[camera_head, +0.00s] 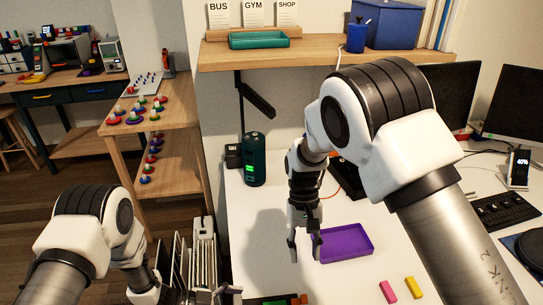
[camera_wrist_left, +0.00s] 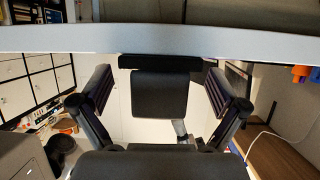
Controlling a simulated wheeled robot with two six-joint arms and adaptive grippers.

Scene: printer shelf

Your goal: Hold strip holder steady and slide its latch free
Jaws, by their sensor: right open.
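I cannot tell for sure which thing is the strip holder. A dark item with green and orange parts (camera_head: 272,300) lies at the bottom edge of the head view, mostly cut off; no latch can be made out on it. My right gripper (camera_head: 305,248) points down over the white desk, fingers apart and empty, just left of the purple tray. My left gripper (camera_head: 176,298) is low at the bottom left of the head view, partly cut off. In the left wrist view its fingers (camera_wrist_left: 158,92) are spread, with a dark block showing between them under a pale edge.
The purple tray (camera_head: 345,243) and pink (camera_head: 388,291) and yellow (camera_head: 413,287) blocks lie on the desk. A dark green cylinder (camera_head: 254,160) stands behind. Upright files (camera_head: 203,255) stand beside my left arm. A wooden shelf (camera_head: 300,53) overhangs the desk's back.

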